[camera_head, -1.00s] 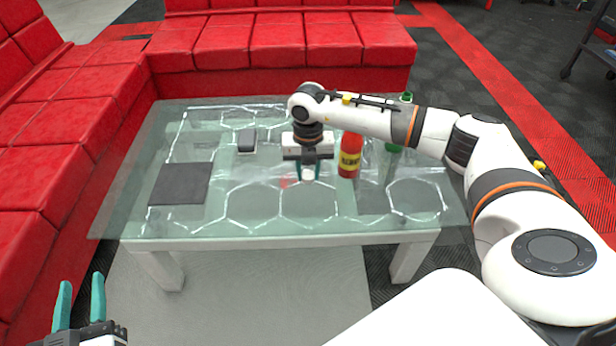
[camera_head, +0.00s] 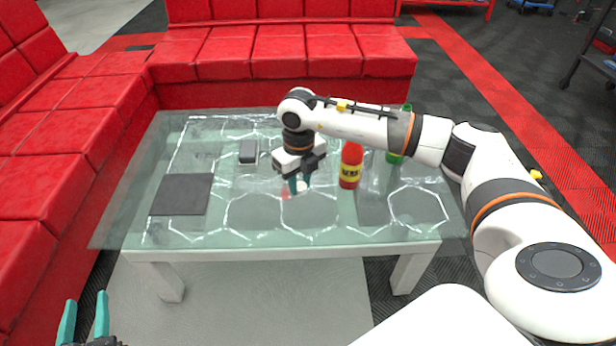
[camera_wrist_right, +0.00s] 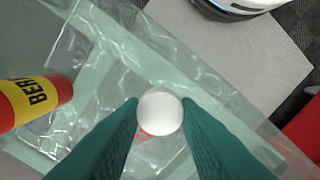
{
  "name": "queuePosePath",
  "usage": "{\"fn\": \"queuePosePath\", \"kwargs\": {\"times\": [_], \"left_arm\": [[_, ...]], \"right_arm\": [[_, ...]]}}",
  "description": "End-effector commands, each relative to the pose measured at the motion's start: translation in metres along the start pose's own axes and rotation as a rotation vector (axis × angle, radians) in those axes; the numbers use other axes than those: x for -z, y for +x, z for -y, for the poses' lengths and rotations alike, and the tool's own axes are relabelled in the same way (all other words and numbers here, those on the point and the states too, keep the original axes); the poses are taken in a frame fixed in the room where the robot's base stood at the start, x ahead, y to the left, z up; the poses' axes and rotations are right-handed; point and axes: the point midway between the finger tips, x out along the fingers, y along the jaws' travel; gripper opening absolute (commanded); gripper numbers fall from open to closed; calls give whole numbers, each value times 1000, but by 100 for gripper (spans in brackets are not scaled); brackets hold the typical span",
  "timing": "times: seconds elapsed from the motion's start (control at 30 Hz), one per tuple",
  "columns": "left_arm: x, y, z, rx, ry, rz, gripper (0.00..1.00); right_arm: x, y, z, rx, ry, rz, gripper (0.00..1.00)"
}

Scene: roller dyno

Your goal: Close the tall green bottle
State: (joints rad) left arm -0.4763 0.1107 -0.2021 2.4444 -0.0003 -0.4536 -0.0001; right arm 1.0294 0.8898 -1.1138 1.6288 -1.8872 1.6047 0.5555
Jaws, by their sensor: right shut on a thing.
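The tall green bottle (camera_head: 395,157) stands upright on the glass table, right of the red bottle. My right forearm hides its middle, and its green top (camera_head: 407,107) shows above the arm. My right gripper (camera_head: 300,186) is over the middle of the table, left of both bottles. It is shut on a small white round cap, which sits between the fingertips in the right wrist view (camera_wrist_right: 160,113). My left gripper (camera_head: 84,318) is at the lower left corner, in front of the table, with its fingers apart and nothing visible between them.
A red bottle with a yellow label (camera_head: 351,166) stands between my right gripper and the green bottle. A dark flat mat (camera_head: 181,194) and a small grey box (camera_head: 248,152) lie on the left of the glass table (camera_head: 270,225). Red sofas (camera_head: 290,50) border the back and left.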

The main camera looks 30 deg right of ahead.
Motion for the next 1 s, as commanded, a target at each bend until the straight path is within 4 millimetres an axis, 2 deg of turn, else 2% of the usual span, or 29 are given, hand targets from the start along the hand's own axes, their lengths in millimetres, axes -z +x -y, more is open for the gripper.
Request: {"fn": "queuePosePath", "kwargs": {"times": [0.3,0.7,0.9,1.0], "left_arm": [[0,0,0,0,-1,0,36],[0,0,0,0,-1,0,36],[0,0,0,0,-1,0,36],[0,0,0,0,0,0,36]], "right_arm": [[-11,-24,43,10,-963,-2,8],[-32,-52,86,3,-2179,-2,8],[-43,-63,102,-4,-2698,6,8],[-47,-67,106,-6,-2872,13,8]]}}
